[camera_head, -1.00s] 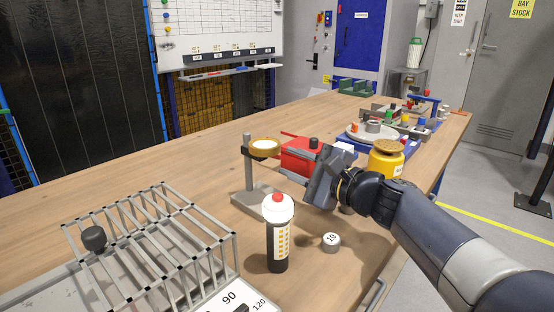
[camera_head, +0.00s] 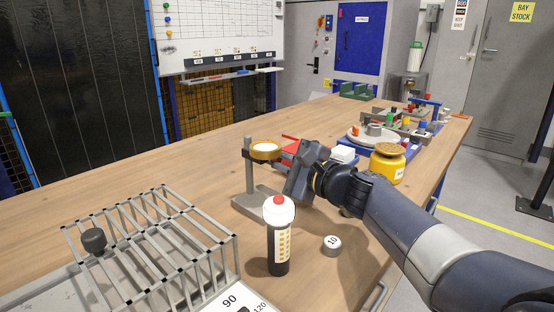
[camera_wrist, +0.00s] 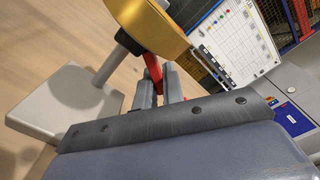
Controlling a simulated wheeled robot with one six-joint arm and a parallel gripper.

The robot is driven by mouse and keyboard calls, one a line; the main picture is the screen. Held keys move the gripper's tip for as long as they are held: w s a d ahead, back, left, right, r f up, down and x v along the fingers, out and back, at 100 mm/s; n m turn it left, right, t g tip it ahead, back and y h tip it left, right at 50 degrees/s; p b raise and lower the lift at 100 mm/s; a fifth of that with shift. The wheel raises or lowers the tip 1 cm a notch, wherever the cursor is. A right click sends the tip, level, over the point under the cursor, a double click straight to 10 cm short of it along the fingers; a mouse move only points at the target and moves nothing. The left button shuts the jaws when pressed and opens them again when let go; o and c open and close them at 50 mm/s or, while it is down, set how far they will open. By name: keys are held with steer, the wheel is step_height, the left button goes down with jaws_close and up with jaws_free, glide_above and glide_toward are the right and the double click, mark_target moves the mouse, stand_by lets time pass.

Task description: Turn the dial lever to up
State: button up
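A white dial plate with numbers 90 and 120 (camera_head: 230,300) is cut off by the bottom edge of the head view. My gripper (camera_head: 293,182) is above the table, right of the cage and far from the dial.
A gold-rimmed magnifier stand (camera_head: 265,150) is close to my gripper. A white-and-black bottle (camera_head: 279,240) and a round weight marked 10 (camera_head: 332,242) stand between it and the front edge. The table's left-middle is clear.

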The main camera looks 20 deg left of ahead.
jaws_close()
steer(key=shift+b, duration=0.35)
steer(key=shift+w+n+b, duration=0.1)
steer(key=shift+n+b, duration=0.2)
steer(key=shift+n, duration=0.1)
steer(key=shift+w+d+r+n+b, duration=0.1)
steer(key=shift+r+n+b, duration=0.1)
steer(key=shift+n+b, duration=0.8)
steer(key=shift+r+n+b, duration=0.35)
steer(key=shift+n+b, duration=0.4)
steer(key=shift+n, duration=0.05)
steer(key=shift+r+n+b, duration=0.3)
steer(key=shift+n+b, duration=0.45)
steer(key=shift+n, duration=0.05)
steer(key=shift+r, duration=0.1)
steer(key=o, duration=0.6)
jaws_free()
steer(key=shift+c, duration=0.2)
